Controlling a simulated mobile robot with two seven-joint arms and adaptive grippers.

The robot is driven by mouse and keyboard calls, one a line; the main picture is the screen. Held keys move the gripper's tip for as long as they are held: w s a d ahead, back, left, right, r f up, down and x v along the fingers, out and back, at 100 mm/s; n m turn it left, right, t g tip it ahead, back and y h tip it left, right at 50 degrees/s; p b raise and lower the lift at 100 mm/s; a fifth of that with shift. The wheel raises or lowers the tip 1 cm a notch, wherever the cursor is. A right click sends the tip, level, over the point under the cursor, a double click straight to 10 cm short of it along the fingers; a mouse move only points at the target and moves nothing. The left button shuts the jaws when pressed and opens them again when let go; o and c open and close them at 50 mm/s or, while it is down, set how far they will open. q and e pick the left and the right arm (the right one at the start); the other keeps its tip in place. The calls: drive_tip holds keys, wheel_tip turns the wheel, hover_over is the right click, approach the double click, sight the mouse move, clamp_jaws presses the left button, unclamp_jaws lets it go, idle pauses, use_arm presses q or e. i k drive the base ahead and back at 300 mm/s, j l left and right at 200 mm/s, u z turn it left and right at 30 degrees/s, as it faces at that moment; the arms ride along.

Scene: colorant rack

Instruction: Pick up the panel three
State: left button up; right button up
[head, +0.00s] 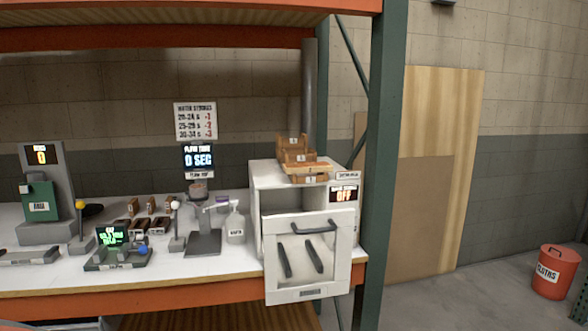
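A stack of wooden pieces (290,155) sits on top of a white box-shaped oven or cabinet (256,190). The pieces carry small white labels that are too small to read for sure. Several small brown blocks (133,206) stand and lie on the white bench top (60,276) to the left. I cannot tell which piece is panel three. The cabinet's front door (331,265) hangs open at the front, with a dark handle and two dark slanted bars or slots on it. Neither of my grippers is in view.
A display reading OFF (343,195) is beside the cabinet. A spray bottle (236,228), a grey stand (203,243) and lever devices (118,260) crowd the bench. A green rack post (385,150) rises at the right. A red bin (553,275) stands on the floor at far right.

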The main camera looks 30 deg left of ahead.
sight(312, 167)
drive_tip(key=i+l+u, duration=0.1)
drive_tip(key=u, duration=0.25)
drive_tip(key=i+l+u, duration=0.1)
drive_tip(key=u, duration=0.25)
drive_tip(key=l+u, duration=0.2)
drive_tip(key=u, duration=0.2)
drive_tip(key=i+l+u, duration=0.1)
drive_tip(key=l+u, duration=0.15)
drive_tip(key=l, duration=0.2)
drive_tip(key=i+l+u, duration=0.2)
drive_tip(key=l, duration=0.3)
drive_tip(key=l+u, duration=0.15)
drive_tip(key=l, duration=0.8)
